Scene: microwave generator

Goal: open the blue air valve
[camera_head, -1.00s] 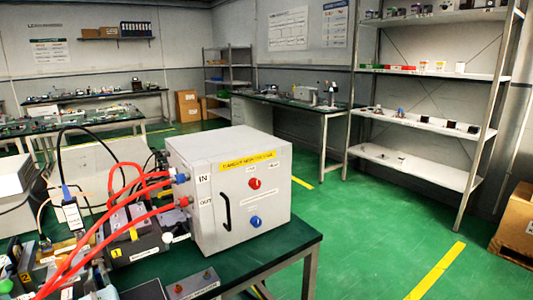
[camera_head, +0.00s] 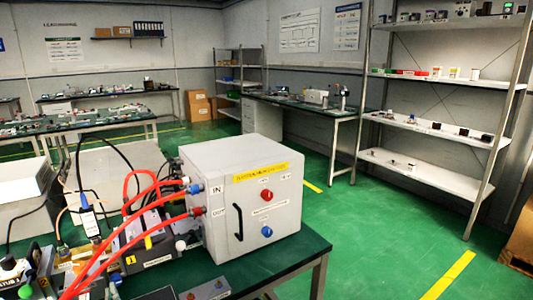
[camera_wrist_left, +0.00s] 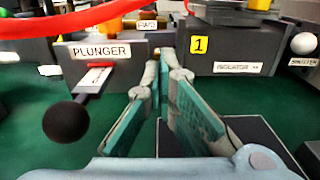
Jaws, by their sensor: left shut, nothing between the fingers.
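A blue round knob (camera_head: 267,231) sits low on the front of the light grey box (camera_head: 215,240), below a red knob (camera_head: 267,195). Its small label is too small to read. A blue fitting (camera_head: 195,188) is on the box's side by the IN mark, with a red hose on it. My left gripper (camera_wrist_left: 168,72) shows in the left wrist view, its fingers together and empty, in front of a block marked PLUNGER (camera_wrist_left: 103,55) and a block marked 1 (camera_wrist_left: 225,55). It is apart from the blue knob, which is outside that view. My right gripper is not in view.
Red hoses (camera_head: 125,235) run from the box to the lower left over crowded equipment. A black handle (camera_head: 238,222) is on the box front. A black ball-ended lever (camera_wrist_left: 67,121) stands left of my fingers.

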